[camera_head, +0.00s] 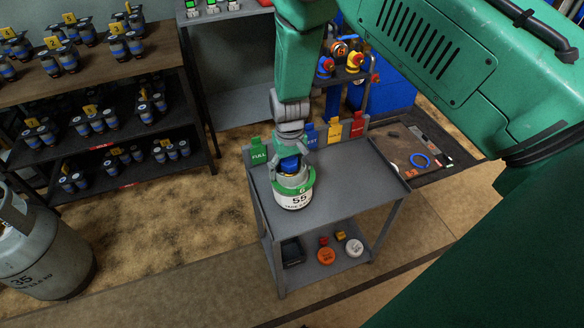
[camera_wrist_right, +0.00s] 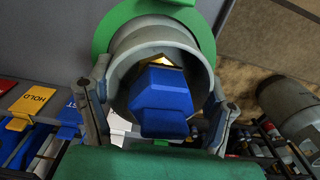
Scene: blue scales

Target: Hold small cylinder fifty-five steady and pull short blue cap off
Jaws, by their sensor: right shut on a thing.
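Small cylinder fifty-five (camera_head: 294,201) is white with a green top and the number 55, and stands upright on the grey cart. The short blue cap (camera_head: 290,164) sits inside its grey collar. In the right wrist view the cap (camera_wrist_right: 164,98) is in the middle, with a little brass colour behind it, and the collar (camera_wrist_right: 127,60) surrounds it. My right gripper (camera_head: 291,182) comes down from above. Its fingers lie on either side of the collar (camera_wrist_right: 160,105), shut on the cylinder, with the cap between them. The left gripper is not in view.
The grey cart (camera_head: 350,185) has clear top space right of the cylinder. FULL (camera_head: 258,152) and other coloured tags line its back edge. Its lower shelf holds an orange disc (camera_head: 326,255) and a white one (camera_head: 354,248). A large grey cylinder (camera_head: 40,250) stands left.

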